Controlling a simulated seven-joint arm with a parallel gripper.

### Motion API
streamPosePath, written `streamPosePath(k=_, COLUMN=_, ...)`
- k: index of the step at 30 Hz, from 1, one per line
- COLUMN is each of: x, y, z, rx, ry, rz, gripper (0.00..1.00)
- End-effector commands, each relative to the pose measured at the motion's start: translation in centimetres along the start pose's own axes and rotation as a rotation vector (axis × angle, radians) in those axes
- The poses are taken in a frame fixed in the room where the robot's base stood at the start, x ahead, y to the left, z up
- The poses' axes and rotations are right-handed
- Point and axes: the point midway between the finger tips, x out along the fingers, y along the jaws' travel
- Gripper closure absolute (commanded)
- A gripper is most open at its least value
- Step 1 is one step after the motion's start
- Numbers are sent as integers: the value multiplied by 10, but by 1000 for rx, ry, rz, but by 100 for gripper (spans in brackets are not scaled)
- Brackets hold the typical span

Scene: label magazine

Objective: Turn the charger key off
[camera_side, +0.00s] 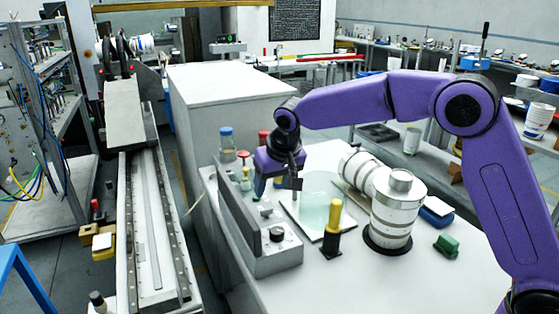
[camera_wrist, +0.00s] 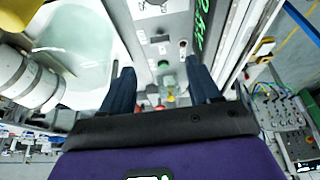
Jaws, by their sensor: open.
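The grey charger box (camera_side: 281,262) stands along the left edge of the white bench, with a tall panel at its back. A round black knob (camera_side: 277,234) sits at its near end and a smaller grey knob (camera_side: 265,208) farther along; I cannot tell which is the key or how it is set. In the wrist view the charger's top face (camera_wrist: 172,22) carries small controls, beside a green-lettered display (camera_wrist: 201,22). My gripper (camera_side: 280,183) is open and empty above the far part of the box, pointing down. Its fingers also show in the wrist view (camera_wrist: 162,78), apart, with nothing between them.
Silver canisters (camera_side: 392,215) and a green block (camera_side: 446,246) are farther right. Blue-capped and red-capped bottles (camera_side: 226,142) stand behind. The front right bench is clear.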

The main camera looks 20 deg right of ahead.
Motion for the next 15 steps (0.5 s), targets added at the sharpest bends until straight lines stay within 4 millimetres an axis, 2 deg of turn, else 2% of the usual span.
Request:
streamPosePath(k=1, x=-13, y=-1, z=-1, rx=0, ry=5, rz=-3, gripper=38)
streamPosePath(k=6, x=-46, y=0, z=-1, rx=0, ry=3, rz=-2, gripper=38)
streamPosePath(k=12, x=-72, y=-1, z=0, rx=0, ry=3, rz=-2, gripper=38)
streamPosePath(k=15, x=-78, y=0, z=0, rx=-1, ry=0, rz=0, gripper=38)
